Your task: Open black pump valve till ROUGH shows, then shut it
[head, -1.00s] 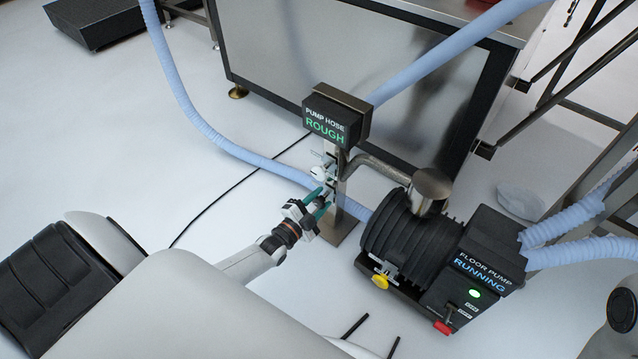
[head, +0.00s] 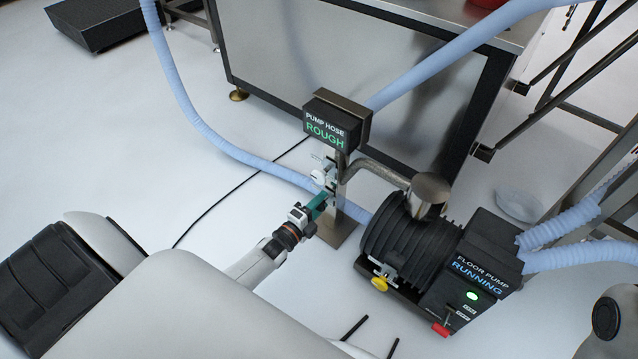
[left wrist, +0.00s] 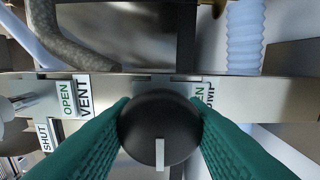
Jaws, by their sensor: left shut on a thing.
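The black pump valve knob (left wrist: 158,130) fills the lower middle of the left wrist view. Its white pointer line points to the bottom of that view. My left gripper (head: 322,203) is at the valve post, its green fingers shut on both sides of the knob. In the head view the fingers hide the knob. The OPEN PUMP label (left wrist: 207,91) is partly covered by a finger. The PUMP HOSE display (head: 337,126) on top of the post reads ROUGH in green. My right gripper is not in view.
A white vent valve (left wrist: 22,103) sits beside OPEN VENT and SHUT labels on the same plate. The floor pump (head: 415,243) stands right of the post, its screen reading RUNNING. A blue hose (head: 195,110) runs behind the post.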

